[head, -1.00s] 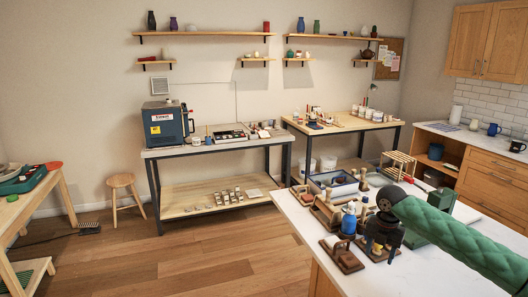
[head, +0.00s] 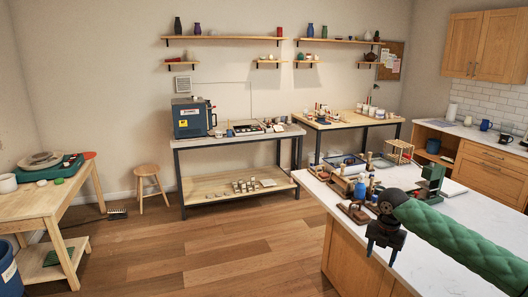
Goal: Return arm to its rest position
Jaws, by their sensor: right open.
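My right arm, in a green quilted sleeve, comes in from the right edge over the white counter (head: 464,214). Its black right gripper (head: 384,244) hangs down at the arm's end, near the counter's left front edge. It is open, and I see nothing held in it. My left gripper is not in view.
Close beyond the gripper on the counter are a wooden block (head: 353,212), a blue bottle (head: 360,189), a tray (head: 345,161) and a green press-like tool (head: 432,183). The counter's right part is mostly bare. Wooden floor (head: 230,245) lies open to the left.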

